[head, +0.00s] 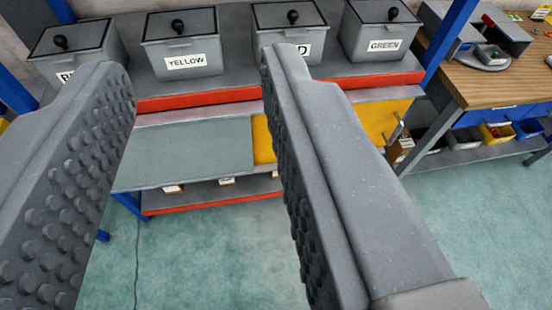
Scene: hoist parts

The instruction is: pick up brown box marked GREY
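No box with a readable GREY mark shows. Small brown boxes with white labels peek out from the lower shelf: one at left (172,188), one in the middle (226,181) and one at right (275,174). Their labels are too small to read and their upper parts are hidden by the shelf above. Another brown box (401,150) shows by the right end of the rack; its label is unreadable too. My gripper (195,68) is open and empty, its two studded fingers wide apart in front of the rack.
Grey lidded bins stand on the upper shelf, including the YELLOW bin (183,45) and the GREEN bin (382,32). A wooden workbench (500,70) is at right, with a yellow tray (497,134) below. Green floor (220,260) in front is clear.

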